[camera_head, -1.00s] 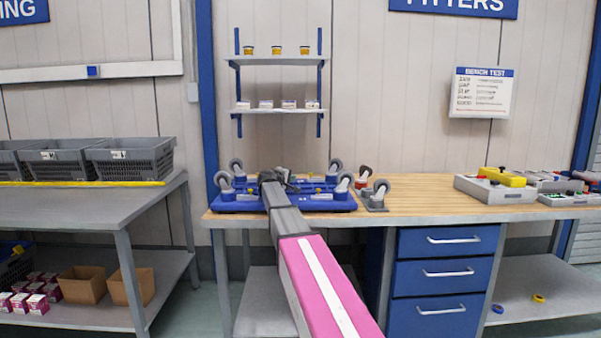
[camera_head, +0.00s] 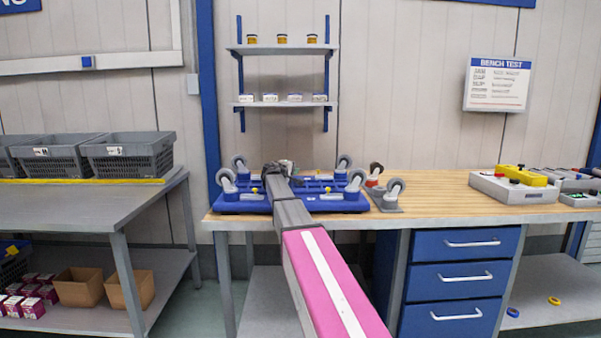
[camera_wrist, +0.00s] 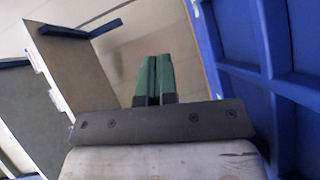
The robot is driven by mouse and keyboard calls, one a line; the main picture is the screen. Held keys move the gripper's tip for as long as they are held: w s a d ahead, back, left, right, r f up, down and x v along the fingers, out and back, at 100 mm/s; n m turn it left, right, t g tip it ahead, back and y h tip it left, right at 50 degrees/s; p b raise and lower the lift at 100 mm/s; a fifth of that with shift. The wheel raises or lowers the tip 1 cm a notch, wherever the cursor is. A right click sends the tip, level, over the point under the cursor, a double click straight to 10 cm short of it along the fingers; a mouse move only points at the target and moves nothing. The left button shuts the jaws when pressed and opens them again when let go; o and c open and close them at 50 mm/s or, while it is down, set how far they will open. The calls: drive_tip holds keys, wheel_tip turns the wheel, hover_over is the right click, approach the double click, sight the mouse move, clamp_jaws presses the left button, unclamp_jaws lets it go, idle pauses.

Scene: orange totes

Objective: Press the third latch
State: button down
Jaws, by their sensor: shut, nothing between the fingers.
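A blue wheeled base (camera_head: 240,207) lies on the wooden bench with its caster wheels upward. Small yellow parts, perhaps latches, show on it, one at the left (camera_head: 252,196) and one at the right (camera_head: 327,191). They are too small to tell their state, and my arm hides the middle of the base. My gripper (camera_head: 277,166) is over the middle of the base, near its back edge; contact cannot be told. In the wrist view its green fingers (camera_wrist: 153,82) are together and empty, with a blue ribbed surface (camera_wrist: 285,85) close on the right.
A loose caster (camera_head: 394,190) stands right of the base on the bench (camera_head: 440,206). Wall shelves (camera_head: 285,103) with small jars and boxes are behind. The bench between caster and tray is clear.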

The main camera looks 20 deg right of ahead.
drive_tip(key=x, duration=0.8)
drive_tip(key=shift+w, duration=0.15)
drive_tip(key=d, duration=0.3)
drive_tip(key=shift+f, duration=0.35)
drive_tip(key=shift+s+d+f, duration=0.15)
drive_tip(key=shift+s+d, duration=0.05)
drive_tip(key=shift+d, duration=0.45)
drive_tip(key=shift+d, duration=0.1)
drive_tip(key=shift+s+d, duration=0.3)
drive_tip(key=shift+d, duration=0.6)
